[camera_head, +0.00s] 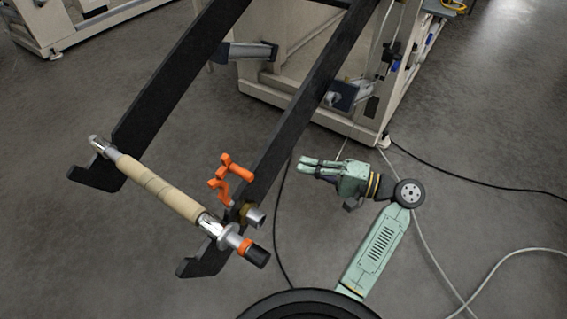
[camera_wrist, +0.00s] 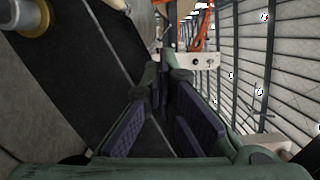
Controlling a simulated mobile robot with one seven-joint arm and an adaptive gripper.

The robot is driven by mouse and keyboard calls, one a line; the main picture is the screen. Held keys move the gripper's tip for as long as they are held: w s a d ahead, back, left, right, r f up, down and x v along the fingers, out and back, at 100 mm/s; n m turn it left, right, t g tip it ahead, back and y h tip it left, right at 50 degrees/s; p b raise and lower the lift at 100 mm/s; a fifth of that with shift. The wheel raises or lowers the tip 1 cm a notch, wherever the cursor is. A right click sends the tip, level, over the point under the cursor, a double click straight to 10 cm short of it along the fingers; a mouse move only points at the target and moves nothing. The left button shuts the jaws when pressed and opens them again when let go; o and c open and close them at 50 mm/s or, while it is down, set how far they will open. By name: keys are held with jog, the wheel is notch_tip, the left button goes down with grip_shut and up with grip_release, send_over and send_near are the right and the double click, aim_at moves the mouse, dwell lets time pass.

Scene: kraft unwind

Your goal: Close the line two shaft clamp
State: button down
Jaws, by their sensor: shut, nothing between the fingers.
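The orange shaft clamp (camera_head: 232,170) sits on the near end of the right black arm, its orange part raised above the shaft (camera_head: 211,222). How the clamp meets the shaft is partly hidden.
A tan paper core (camera_head: 160,187) is on the shaft between the two black arms (camera_head: 289,120). A black-and-orange shaft end (camera_head: 254,250) sticks out below the clamp. A beige machine (camera_head: 290,60) stands behind. Cables (camera_head: 450,177) lie on the open floor at right.

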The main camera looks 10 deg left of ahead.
jog(key=s+a+p, duration=0.2)
jog(key=a, duration=0.8)
jog(key=shift+s+a+r+p, duration=0.2)
jog(key=shift+s+a+p, duration=0.1)
jog(key=shift+s, duration=0.1)
jog(key=shift+a, duration=0.1)
